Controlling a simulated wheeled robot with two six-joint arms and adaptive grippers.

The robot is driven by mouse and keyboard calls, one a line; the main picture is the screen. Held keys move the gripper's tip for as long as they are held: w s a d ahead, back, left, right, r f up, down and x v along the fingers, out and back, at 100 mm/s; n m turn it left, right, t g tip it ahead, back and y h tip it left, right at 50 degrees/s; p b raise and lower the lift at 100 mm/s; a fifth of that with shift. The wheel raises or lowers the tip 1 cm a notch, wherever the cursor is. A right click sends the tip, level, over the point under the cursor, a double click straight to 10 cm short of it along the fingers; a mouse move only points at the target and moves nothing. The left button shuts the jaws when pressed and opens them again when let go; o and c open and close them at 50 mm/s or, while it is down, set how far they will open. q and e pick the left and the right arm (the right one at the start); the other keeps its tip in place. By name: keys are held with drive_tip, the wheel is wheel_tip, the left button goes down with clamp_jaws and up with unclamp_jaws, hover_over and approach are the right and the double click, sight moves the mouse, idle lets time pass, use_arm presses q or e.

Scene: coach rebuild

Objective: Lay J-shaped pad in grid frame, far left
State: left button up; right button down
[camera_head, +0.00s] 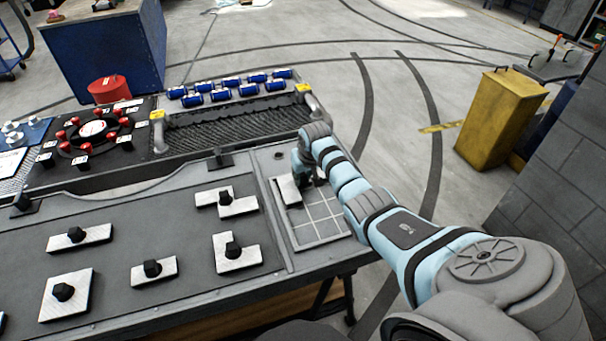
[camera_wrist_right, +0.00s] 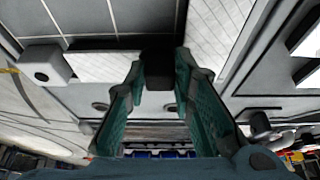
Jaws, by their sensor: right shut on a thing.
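The grid frame (camera_head: 325,227) is a light square tray with thin dividing lines at the right end of the grey table; its lines also show in the wrist view (camera_wrist_right: 108,18). My right gripper (camera_head: 306,172) is over the frame's far left part. It is shut on the black knob (camera_wrist_right: 158,68) of a pale pad (camera_head: 289,190). I take this pad for the J-shaped pad; its long pale arm shows in the wrist view (camera_wrist_right: 212,38). The gripper hides the rest of its outline. I cannot tell whether it touches the frame floor. My left gripper is not in view.
Several knobbed pads lie on the table, including a stepped pad (camera_head: 238,208) and an L-like pad (camera_head: 243,260). A dark tray (camera_head: 230,132) with blue cylinders (camera_head: 232,83) behind it stands beyond. A yellow bin (camera_head: 500,115) stands on the floor at right.

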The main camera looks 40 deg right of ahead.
drive_tip(key=shift+f, duration=0.15)
idle(0.4)
drive_tip(key=c, duration=1.3)
unclamp_jaws()
drive_tip(key=shift+r+p, duration=1.1)
drive_tip(key=shift+p, duration=0.25)
drive_tip(key=shift+f, duration=0.1)
